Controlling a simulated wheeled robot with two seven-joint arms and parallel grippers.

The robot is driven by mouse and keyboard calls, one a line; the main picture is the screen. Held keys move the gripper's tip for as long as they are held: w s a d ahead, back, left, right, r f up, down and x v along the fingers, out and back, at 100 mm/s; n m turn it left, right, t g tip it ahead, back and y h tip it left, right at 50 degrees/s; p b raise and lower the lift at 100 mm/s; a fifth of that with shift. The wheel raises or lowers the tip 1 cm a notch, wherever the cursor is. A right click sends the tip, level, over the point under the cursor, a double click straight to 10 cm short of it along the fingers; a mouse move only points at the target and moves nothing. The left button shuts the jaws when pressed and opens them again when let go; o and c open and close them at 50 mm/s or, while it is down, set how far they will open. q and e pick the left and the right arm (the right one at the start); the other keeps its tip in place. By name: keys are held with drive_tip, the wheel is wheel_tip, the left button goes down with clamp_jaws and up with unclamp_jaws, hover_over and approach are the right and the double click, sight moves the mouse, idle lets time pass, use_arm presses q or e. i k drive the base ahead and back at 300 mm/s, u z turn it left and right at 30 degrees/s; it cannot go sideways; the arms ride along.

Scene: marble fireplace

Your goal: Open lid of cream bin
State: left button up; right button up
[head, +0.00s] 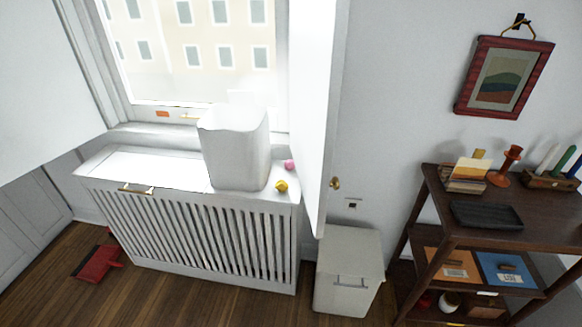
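A cream bin (340,283) stands upright on the wood floor, right of the radiator cover and against the wall. Its flat top, the lid (350,247), looks shut, and a thin metal handle (350,282) shows on its front. A taller white bin-like container (235,150) stands on the radiator cover in front of the window. Neither of my grippers is in the head view, so nothing shows of what they hold.
The slatted white radiator cover (190,230) bears a yellow and a pink item. An open white shutter (313,120) with a brass knob hangs above and beside the cream bin. A dark wooden shelf (545,220) stands to the right. A red dustpan (97,263) lies on the floor.

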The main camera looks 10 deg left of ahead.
sight(343, 251)
drive_tip(key=k, duration=1.25)
drive_tip(key=z, duration=1.05)
drive_tip(key=i, duration=1.2)
drive_tip(key=u, duration=0.7)
drive_tip(key=i, duration=0.3)
drive_tip(key=u, duration=0.35)
